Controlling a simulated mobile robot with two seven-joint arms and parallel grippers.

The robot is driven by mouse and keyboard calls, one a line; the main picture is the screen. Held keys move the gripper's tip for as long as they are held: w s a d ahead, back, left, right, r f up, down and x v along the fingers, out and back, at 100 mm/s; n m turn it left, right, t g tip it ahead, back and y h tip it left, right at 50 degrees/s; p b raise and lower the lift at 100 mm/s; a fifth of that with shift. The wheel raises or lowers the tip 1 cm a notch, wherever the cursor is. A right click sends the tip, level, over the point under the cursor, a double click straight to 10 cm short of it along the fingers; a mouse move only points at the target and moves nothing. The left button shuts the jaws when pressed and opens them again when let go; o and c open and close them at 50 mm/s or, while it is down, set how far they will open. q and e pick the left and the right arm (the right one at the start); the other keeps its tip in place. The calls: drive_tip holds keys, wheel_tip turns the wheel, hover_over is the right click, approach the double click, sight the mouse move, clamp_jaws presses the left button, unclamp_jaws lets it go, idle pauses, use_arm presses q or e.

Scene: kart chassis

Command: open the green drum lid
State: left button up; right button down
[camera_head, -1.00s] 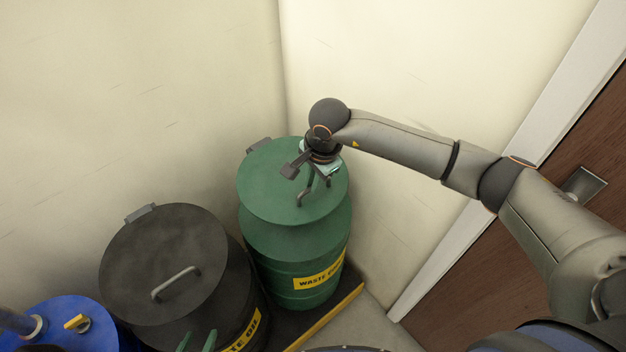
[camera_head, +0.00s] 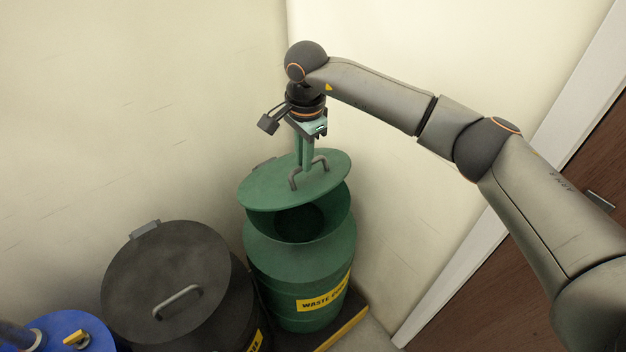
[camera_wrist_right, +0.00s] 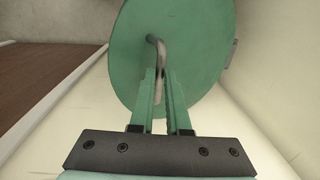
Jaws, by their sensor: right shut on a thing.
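The green drum (camera_head: 300,262) stands in the corner with a yellow waste label. Its round green lid (camera_head: 265,192) is raised and tilted up, hinged at the back left, and the dark inside of the drum (camera_head: 298,222) shows below the near edge. My right gripper (camera_head: 303,168) is above the lid, shut on its grey bar handle (camera_head: 322,164). In the right wrist view the green fingers (camera_wrist_right: 158,75) close around the handle (camera_wrist_right: 156,45), and the lid (camera_wrist_right: 205,45) fills the upper middle. My left gripper is out of view.
A black drum (camera_head: 155,265) with a shut lid stands to the left, and a blue drum (camera_head: 85,330) beyond it. Walls meet close behind the green drum. A brown door (camera_head: 560,210) is at the right. The drums stand on a yellow-edged base (camera_head: 348,325).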

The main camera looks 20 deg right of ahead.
drive_tip(key=shift+w+a+r, duration=0.2)
drive_tip(key=shift+w+r, duration=0.2)
drive_tip(key=shift+w, duration=0.05)
drive_tip(key=shift+w+a+r, duration=0.2)
drive_tip(key=shift+w+r, duration=0.15)
drive_tip(key=shift+w, duration=0.1)
drive_tip(key=shift+w+a+r, duration=0.35)
drive_tip(key=shift+w+r, duration=0.15)
drive_tip(key=shift+w, duration=0.3)
drive_tip(key=c, duration=1.2)
unclamp_jaws()
drive_tip(key=shift+f, duration=0.1)
drive_tip(key=shift+c, duration=0.2)
drive_tip(key=shift+o, duration=0.7)
drive_tip(key=shift+w+f, duration=0.1)
drive_tip(key=shift+w, duration=0.05)
drive_tip(key=shift+o, duration=1.1)
drive_tip(key=shift+r, duration=0.2)
